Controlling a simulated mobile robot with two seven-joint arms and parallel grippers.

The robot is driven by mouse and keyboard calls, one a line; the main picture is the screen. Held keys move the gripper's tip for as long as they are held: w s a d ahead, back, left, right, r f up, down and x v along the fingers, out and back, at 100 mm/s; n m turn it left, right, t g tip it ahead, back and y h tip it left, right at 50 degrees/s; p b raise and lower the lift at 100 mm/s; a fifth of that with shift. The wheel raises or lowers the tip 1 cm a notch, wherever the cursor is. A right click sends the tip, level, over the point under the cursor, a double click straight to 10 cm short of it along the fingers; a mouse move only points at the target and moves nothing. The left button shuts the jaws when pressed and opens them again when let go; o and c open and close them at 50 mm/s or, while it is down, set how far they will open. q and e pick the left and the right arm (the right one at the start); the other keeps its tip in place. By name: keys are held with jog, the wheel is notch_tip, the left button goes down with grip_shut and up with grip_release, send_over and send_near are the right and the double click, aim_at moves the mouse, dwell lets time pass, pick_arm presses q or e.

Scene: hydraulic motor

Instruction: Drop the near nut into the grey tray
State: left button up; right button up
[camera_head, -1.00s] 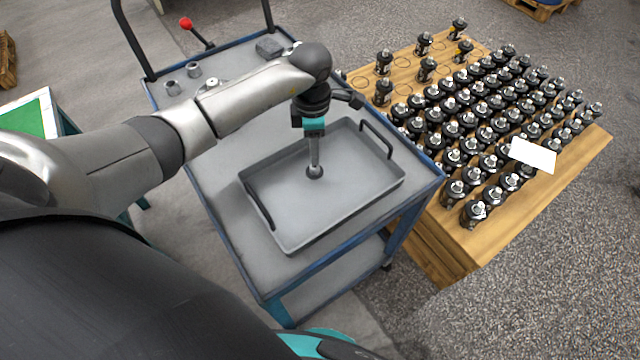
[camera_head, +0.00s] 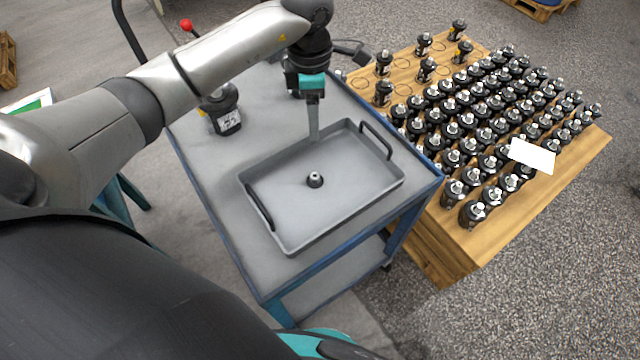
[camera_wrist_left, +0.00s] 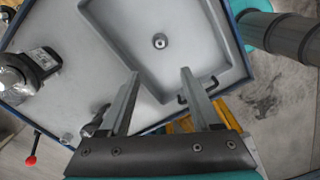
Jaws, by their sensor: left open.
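The nut (camera_head: 315,180), small and dark with a light top, sits alone on the floor of the grey tray (camera_head: 345,225), near its middle. In the left wrist view the nut (camera_wrist_left: 160,41) lies beyond the fingertips, inside the tray (camera_wrist_left: 118,40). My left gripper (camera_head: 314,138) is above the tray's back edge, apart from the nut. In the left wrist view its two fingers (camera_wrist_left: 159,76) are spread with nothing between them. My right gripper is not in view.
A blue-edged cart (camera_head: 215,205) carries the tray. A black motor (camera_head: 222,112) stands on it left of the tray, partly behind my arm. A wooden pallet (camera_head: 560,185) with many motors and a white sheet (camera_head: 532,156) stands at the right.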

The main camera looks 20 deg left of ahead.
pick_arm(q)
notch_tip(320, 180, up, 5)
jog(key=shift+r, duration=0.2)
dwell(0.5)
